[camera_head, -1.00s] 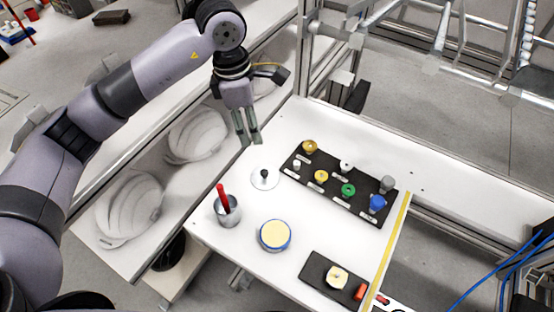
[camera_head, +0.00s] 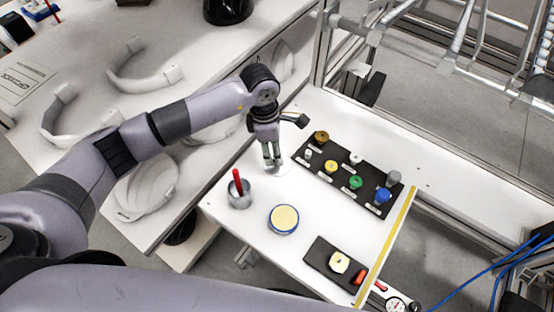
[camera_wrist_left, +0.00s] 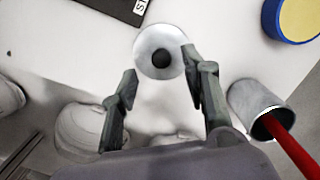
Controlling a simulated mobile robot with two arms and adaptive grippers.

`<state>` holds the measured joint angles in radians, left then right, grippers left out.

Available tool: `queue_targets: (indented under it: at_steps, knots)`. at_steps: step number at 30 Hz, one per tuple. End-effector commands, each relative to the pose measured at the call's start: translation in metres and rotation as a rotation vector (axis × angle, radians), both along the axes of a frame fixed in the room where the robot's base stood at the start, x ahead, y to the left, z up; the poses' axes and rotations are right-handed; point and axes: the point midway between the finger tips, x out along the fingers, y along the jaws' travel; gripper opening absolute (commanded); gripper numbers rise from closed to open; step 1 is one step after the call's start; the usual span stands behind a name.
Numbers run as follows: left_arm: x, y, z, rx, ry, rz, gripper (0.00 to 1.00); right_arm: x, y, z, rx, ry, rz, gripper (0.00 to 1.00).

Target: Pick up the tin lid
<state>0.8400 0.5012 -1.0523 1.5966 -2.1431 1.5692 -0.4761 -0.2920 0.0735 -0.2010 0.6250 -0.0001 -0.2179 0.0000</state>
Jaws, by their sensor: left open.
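The tin lid, a pale round disc with a dark knob, lies flat on the white table. In the head view the lid (camera_head: 284,170) is partly covered by my left gripper (camera_head: 273,163). In the left wrist view the lid (camera_wrist_left: 145,44) shows whole, knob up. My left gripper (camera_wrist_left: 158,66) is open there, its fingertips apart near the lid's near side, with nothing between them but the view of the lid and table. Whether the fingers touch the lid I cannot tell. My right gripper is not in view.
A metal cup (camera_head: 240,199) with a red handle (camera_head: 237,180) stands beside the lid. A blue-rimmed round tin (camera_head: 284,231) is nearby. A black board (camera_head: 372,194) with several small coloured items lies to the right; a smaller dark board (camera_head: 317,256) lies in front.

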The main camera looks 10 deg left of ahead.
Motion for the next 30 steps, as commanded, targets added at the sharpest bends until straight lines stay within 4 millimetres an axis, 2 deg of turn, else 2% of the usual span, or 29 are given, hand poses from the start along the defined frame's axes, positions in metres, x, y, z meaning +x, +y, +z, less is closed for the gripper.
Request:
queue_targets:
  at_steps: [1, 3, 7, 16, 30]
  knots:
    - [-0.003, -0.003, -0.005, -0.001, 0.008, 0.0, 0.42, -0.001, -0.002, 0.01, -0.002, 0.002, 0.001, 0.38]
    - [-0.003, -0.005, -0.016, 0.0, 0.007, 0.001, 0.42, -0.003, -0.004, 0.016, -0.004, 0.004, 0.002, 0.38]
    - [-0.002, -0.007, -0.032, -0.001, 0.005, 0.0, 0.42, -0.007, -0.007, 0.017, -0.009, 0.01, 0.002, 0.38]
    - [-0.001, -0.007, -0.037, 0.0, 0.001, 0.0, 0.42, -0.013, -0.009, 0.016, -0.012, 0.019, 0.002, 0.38]
    - [-0.001, -0.007, -0.037, 0.0, 0.001, 0.0, 0.1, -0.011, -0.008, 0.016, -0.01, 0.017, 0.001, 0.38]
